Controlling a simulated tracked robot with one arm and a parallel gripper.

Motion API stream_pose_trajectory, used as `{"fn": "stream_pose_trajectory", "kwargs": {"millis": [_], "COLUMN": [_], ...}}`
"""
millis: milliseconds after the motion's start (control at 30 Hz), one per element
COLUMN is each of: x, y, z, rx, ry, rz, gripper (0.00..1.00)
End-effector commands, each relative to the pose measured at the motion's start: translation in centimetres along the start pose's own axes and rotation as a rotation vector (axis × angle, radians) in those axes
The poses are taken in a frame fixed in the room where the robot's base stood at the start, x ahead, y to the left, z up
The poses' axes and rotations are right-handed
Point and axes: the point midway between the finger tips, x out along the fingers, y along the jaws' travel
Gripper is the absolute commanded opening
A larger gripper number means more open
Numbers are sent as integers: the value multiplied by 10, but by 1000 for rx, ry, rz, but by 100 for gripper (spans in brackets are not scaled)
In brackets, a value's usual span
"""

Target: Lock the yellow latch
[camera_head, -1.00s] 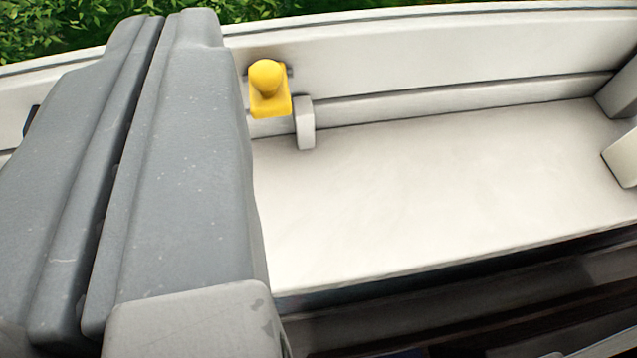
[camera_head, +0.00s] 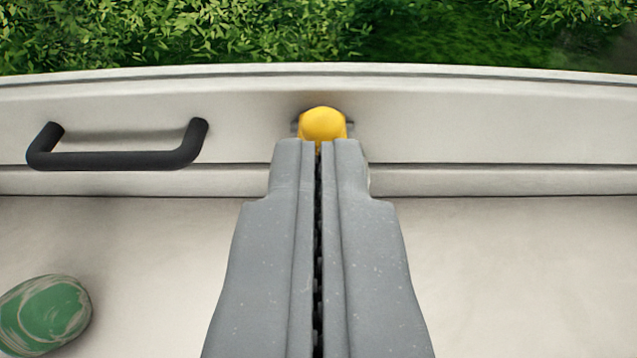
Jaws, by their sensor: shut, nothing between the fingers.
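The yellow latch (camera_head: 322,123) is on the white wall at the back, near the middle of the picture. Only its rounded knob shows clearly; its lower part is hidden behind my fingertips. My gripper (camera_head: 320,145) is shut and points at the latch, with its two grey fingers side by side. The fingertips overlap the lower edge of the yellow knob in the picture. I cannot tell whether they touch it.
A black handle (camera_head: 120,160) sticks out from the wall to the left of the latch. A green stone-like object (camera_head: 45,315) lies on the pale surface at lower left. The pale surface right of my gripper is clear. Green foliage is beyond the wall.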

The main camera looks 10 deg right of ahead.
Motion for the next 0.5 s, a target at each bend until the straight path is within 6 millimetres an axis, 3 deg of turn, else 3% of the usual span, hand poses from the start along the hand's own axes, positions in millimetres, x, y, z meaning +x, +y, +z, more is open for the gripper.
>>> {"fn": "stream_pose_trajectory", "kwargs": {"millis": [300,500], "x": [45,64], "y": [0,-1], "z": [0,7], "rx": [0,0], "ry": [4,-2], "rz": [1,-1], "gripper": [0,0]}}
